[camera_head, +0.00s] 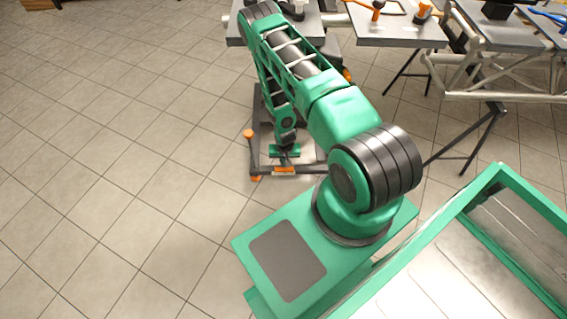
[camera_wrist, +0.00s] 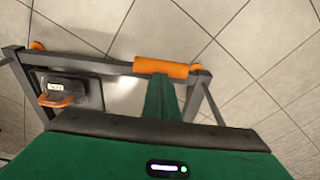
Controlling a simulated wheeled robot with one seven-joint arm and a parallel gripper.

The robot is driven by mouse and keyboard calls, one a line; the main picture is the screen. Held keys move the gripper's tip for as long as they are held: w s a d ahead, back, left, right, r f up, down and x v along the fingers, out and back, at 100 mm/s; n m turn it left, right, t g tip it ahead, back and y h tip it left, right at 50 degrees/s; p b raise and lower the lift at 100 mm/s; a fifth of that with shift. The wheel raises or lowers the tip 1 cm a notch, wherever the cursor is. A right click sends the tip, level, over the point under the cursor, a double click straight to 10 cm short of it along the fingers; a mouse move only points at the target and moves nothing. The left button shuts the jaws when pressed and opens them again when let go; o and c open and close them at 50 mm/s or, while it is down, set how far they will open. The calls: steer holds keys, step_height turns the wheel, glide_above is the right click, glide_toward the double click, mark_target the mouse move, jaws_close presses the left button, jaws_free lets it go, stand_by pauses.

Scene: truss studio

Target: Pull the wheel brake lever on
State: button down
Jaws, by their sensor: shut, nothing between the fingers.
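An orange cylindrical grip (camera_wrist: 160,67) lies along the dark bar of a low wheeled base frame (camera_wrist: 110,66); it looks like the brake lever's handle. It also shows in the head view as an orange bar (camera_head: 284,170) at the near edge of the frame. My gripper (camera_head: 285,152) is low over the frame, just behind this bar. In the wrist view my gripper (camera_wrist: 161,78) is shut and empty, its green fingertips overlapping the grip's lower edge. I cannot tell whether they touch it. The lever's pivot is not clear.
A dark box with an orange loop (camera_wrist: 55,100) sits on the frame's plate. Orange casters (camera_head: 249,134) stick out at its corners. Tables with tools (camera_head: 385,35) and a truss (camera_head: 500,75) stand behind. Tiled floor (camera_head: 120,130) at left is clear.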

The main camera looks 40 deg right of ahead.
steer(key=r, duration=0.1)
steer(key=w+r, duration=0.1)
steer(key=d+r, duration=0.1)
steer(key=shift+w+r, duration=0.2)
steer(key=shift+w, duration=0.2)
step_height(320, 180, up, 10)
steer(key=s, duration=0.1)
steer(key=shift+s+a+f, duration=0.15)
steer(key=shift+s+a, duration=0.15)
steer(key=shift+a, duration=0.15)
steer(key=s+d+r+g, duration=0.1)
steer(key=d+r, duration=0.1)
steer(key=r, duration=1.4)
steer(key=s+d+r, duration=0.2)
steer(key=d+r, duration=0.1)
steer(key=r, duration=1.3)
steer(key=s+a+r, duration=0.2)
steer(key=s+r, duration=0.7)
steer(key=s, duration=0.2)
steer(key=s+a+r+y, duration=0.1)
steer(key=s+a+r, duration=0.2)
steer(key=s+r, duration=0.7)
steer(key=shift+s+a+g, duration=0.3)
steer(key=shift+s+a, duration=0.05)
steer(key=shift+s, duration=0.25)
